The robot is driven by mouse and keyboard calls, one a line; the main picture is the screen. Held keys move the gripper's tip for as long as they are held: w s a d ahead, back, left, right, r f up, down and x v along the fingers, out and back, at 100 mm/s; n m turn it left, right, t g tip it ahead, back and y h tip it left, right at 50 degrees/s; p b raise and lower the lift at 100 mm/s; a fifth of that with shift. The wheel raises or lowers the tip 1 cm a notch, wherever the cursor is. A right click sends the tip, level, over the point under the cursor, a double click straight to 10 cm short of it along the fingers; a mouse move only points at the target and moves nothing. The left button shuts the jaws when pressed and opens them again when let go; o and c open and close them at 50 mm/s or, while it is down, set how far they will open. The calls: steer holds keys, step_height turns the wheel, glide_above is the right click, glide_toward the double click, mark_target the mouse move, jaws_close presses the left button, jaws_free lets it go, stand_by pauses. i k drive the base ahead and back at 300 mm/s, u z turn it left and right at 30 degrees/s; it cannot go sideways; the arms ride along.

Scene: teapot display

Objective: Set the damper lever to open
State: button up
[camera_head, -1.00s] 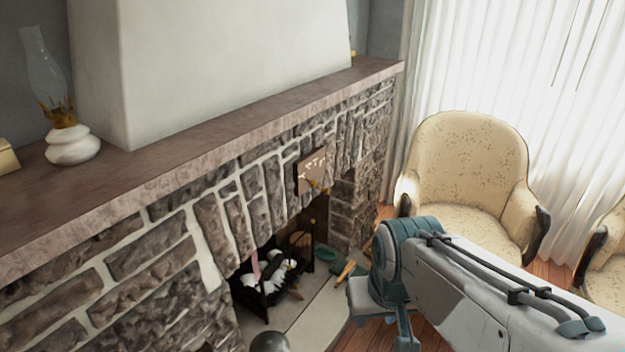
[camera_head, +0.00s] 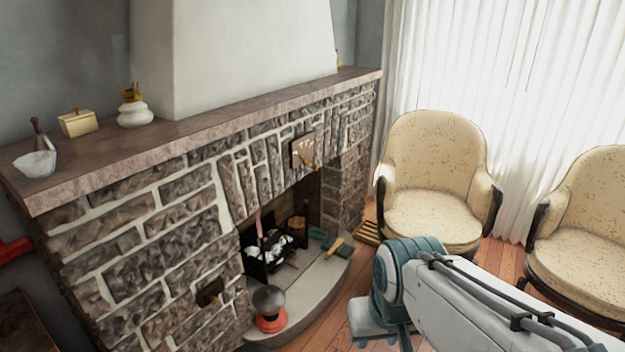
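A brownish plate with pale markings (camera_head: 303,149) is fixed to the stone front of the fireplace, above the right part of its opening. A small brass-coloured lever (camera_head: 311,164) shows at the plate's lower edge. The plate's markings are too small to read, so I cannot tell the lever's setting. My arm reaches in from the lower right, in front of the hearth and the chairs, well apart from the plate. No gripper fingers can be made out; the far end of my arm is turned down and away.
A stone fireplace carries a mantel (camera_head: 200,142) with a white pot (camera_head: 135,112), a box (camera_head: 78,123) and a mortar (camera_head: 36,163). The curved hearth (camera_head: 318,293) holds a red-based object (camera_head: 270,312). Cream chairs (camera_head: 430,165) stand right. Wooden floor (camera_head: 500,258) shows between them.

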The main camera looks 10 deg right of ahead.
mark_target(305, 160)
steer(key=z, duration=0.9)
steer(key=i, duration=1.3)
steer(key=u, duration=0.6)
steer(key=i, duration=0.7)
steer(key=u, duration=0.75)
